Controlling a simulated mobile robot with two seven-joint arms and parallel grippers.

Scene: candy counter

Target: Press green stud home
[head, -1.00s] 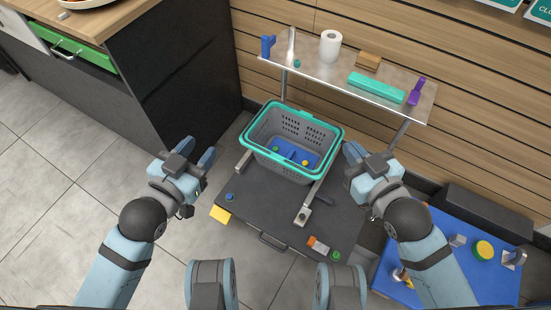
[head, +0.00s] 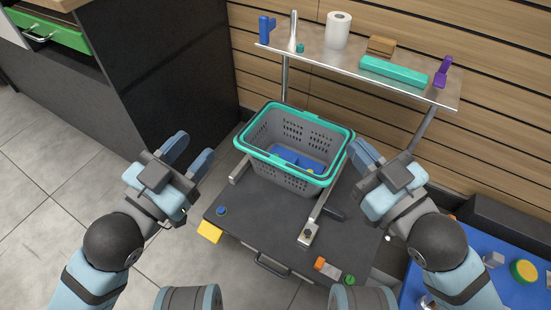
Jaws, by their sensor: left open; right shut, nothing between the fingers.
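A small green round piece (head: 349,280), which looks like a stud, sits at the front right corner of the dark table (head: 262,225). A grey basket (head: 285,177) with a teal rim stands at the back of the table. A blue piece (head: 288,153) lies inside it with a yellow spot (head: 309,170); the basket wall hides part of this. My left gripper (head: 192,153) is open and empty, left of the basket. My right gripper (head: 363,155) is shut and empty at the basket's right side, well away from the green piece.
An orange and white block (head: 327,268) lies beside the green piece. A metal clamp bar (head: 309,232), a blue knob (head: 221,211) and a yellow note (head: 210,231) are on the table. A shelf (head: 350,66) stands behind. A blue mat (head: 480,277) is at right.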

